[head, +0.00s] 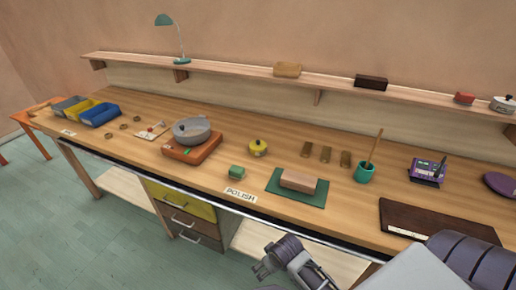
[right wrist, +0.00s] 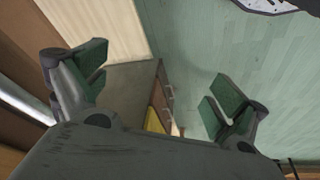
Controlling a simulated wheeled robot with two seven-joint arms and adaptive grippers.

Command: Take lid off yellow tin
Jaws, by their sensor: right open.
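The yellow tin (head: 258,148) stands upright on the bench, right of the grey pot, with a small dark knob on its lid. The lid appears to sit on the tin. My right gripper (head: 275,262) is low in front of the bench edge, well below and apart from the tin. In the right wrist view my right gripper (right wrist: 155,98) has its two green-padded fingers spread wide with nothing between them. The tin does not show in that view. My left gripper is not seen.
A grey pot (head: 191,130) on an orange base stands left of the tin. A teal cup (head: 364,173) stands right. Drawers (head: 190,222) sit below the bench edge.

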